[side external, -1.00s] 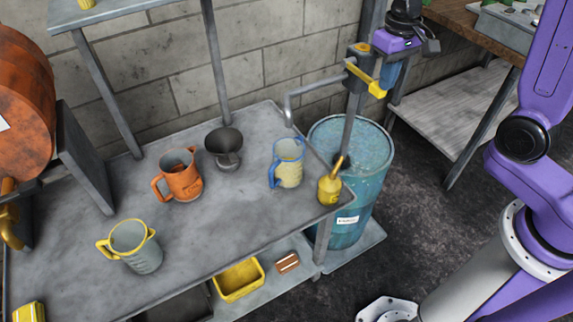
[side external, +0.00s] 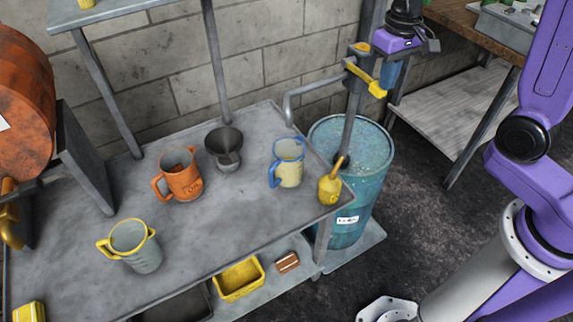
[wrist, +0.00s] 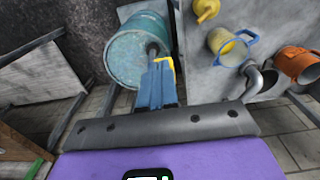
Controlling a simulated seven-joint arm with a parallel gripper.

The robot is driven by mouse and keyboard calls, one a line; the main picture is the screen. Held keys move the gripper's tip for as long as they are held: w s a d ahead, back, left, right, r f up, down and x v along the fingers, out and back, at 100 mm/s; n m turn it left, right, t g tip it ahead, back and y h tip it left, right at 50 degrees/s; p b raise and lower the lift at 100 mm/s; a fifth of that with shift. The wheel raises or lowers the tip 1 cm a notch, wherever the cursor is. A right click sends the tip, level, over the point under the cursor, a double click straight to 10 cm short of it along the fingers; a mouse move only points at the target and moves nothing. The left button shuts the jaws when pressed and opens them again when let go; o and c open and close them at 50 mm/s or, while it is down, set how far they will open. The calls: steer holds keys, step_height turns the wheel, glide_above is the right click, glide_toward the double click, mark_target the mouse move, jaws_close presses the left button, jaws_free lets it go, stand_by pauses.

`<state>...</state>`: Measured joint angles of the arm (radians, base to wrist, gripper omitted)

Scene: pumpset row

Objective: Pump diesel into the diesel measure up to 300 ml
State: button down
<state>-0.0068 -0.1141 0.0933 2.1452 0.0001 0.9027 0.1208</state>
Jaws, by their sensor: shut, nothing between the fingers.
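The pump stands on a teal drum (side external: 352,205). Its grey spout (side external: 310,88) ends above the blue-rimmed measure (side external: 287,170), which stands upright on the bench and shows pale yellow inside. I cannot read its level or marks. The pump's yellow handle (side external: 366,80) slopes down to the right. My gripper (side external: 391,78) is shut and empty, beside the handle's outer end. In the wrist view its blue fingers (wrist: 157,82) are together close to the yellow handle (wrist: 172,66); I cannot tell whether they touch. The measure also shows there (wrist: 232,47).
The bench (side external: 200,235) also holds an orange jug (side external: 183,183), a dark funnel (side external: 225,150), a yellow-rimmed grey jug (side external: 140,250) and a yellow oil can (side external: 329,188). A shelf post (side external: 216,65) rises behind. A wooden bench (side external: 455,20) stands right of the drum.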

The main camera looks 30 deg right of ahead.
mark_target(382, 95)
step_height(382, 95, down, 8)
steer(key=shift+w+r, duration=0.15)
steer(key=shift+r, duration=0.05)
steer(key=shift+f, duration=0.15)
stand_by(0.4)
steer(key=shift+f, duration=0.1)
steer(key=shift+r, duration=4.05)
steer(key=shift+f, duration=0.15)
